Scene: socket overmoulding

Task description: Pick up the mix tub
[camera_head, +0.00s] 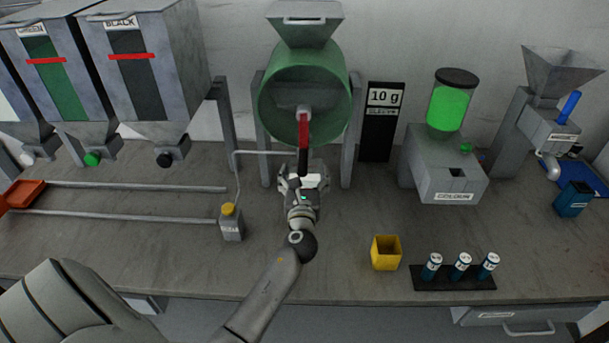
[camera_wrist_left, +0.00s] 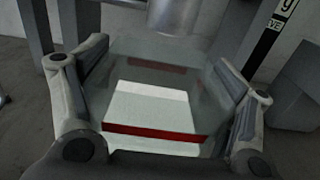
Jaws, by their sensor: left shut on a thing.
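The mix tub (camera_wrist_left: 165,105) is a clear, see-through tub with a white area and a red stripe on its near side. In the left wrist view it sits between the two fingers of my left gripper (camera_wrist_left: 158,85), which is shut on it. In the head view my left gripper (camera_head: 302,184) is under the green mixer drum (camera_head: 304,92). Only a pale bit of the tub (camera_head: 314,181) shows there, the rest hidden by the gripper. I cannot tell whether the tub touches the bench. My right gripper is out of view.
The mixer frame's legs stand close on both sides, and its red handle (camera_head: 303,131) hangs just above the gripper. A yellow-capped bottle (camera_head: 231,224) stands left, a yellow box (camera_head: 385,254) and a rack of blue vials (camera_head: 453,284) right. Bench (camera_head: 345,225) is clear between.

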